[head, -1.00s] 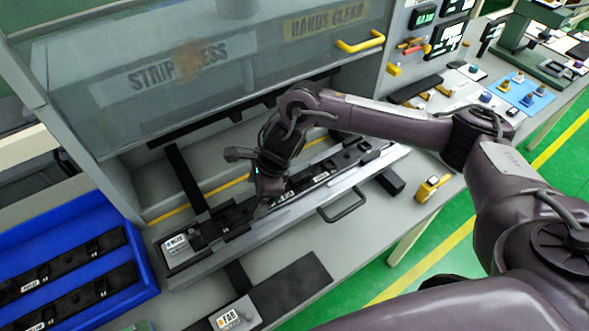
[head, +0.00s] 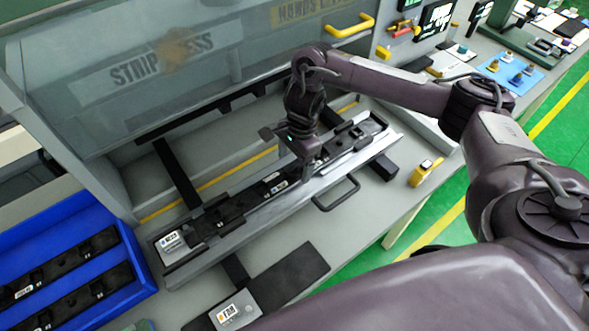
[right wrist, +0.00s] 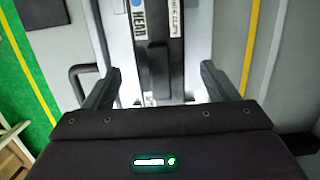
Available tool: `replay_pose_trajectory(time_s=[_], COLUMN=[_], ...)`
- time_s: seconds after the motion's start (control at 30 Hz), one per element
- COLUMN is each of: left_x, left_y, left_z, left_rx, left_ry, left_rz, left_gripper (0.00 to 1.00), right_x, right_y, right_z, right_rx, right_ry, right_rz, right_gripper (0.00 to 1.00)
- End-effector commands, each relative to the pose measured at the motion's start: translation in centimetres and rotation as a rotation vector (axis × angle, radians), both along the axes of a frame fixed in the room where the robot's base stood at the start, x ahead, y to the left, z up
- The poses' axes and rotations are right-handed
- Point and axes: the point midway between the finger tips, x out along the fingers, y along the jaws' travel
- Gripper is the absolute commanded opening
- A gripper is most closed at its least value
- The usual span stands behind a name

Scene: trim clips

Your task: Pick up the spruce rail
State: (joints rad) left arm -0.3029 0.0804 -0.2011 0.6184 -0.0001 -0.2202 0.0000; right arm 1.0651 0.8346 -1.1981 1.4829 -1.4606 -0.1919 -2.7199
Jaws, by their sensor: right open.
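A long black rail (head: 230,212) with clips and small white labels lies in the grey metal fixture of the strip press. I cannot read a spruce name on it. My right gripper (head: 308,166) is over the right half of this rail, pointing down, open and empty. In the right wrist view its two fingers (right wrist: 162,76) stand apart, one on each side of the dark rail strip (right wrist: 158,50). Whether they touch the rail is unclear. Two more black rails (head: 70,262) lie in the blue tray (head: 140,262) at the left. My left gripper is out of view.
The press's clear shield (head: 110,110) with a yellow handle (head: 348,26) stands behind the fixture. A dark handle (head: 337,194) sticks out in front. A yellow device (head: 426,172) is at the right and a dark mat (head: 290,275) at the front. Bench between them is clear.

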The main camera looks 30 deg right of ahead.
Motion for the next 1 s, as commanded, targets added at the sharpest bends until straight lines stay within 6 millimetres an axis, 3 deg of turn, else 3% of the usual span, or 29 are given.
replay_pose_trajectory(time_s=[0.13,0.43,0.87,1.0], left_x=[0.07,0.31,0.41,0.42], left_y=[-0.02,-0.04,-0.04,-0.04], left_z=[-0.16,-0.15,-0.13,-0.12], left_rx=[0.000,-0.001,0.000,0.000], left_ry=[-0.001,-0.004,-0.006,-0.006], left_rz=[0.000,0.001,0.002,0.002], left_gripper=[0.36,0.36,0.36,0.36], right_x=[-0.05,0.00,0.01,0.05], right_y=[0.29,0.32,0.30,0.32], right_z=[-1.51,-1.73,-1.70,-1.64], right_rx=[0.001,0.000,0.000,0.001], right_ry=[0.001,-0.001,-0.001,-0.003], right_rz=[0.000,0.000,0.000,0.000], right_gripper=[0.80,0.80,0.24,0.22])
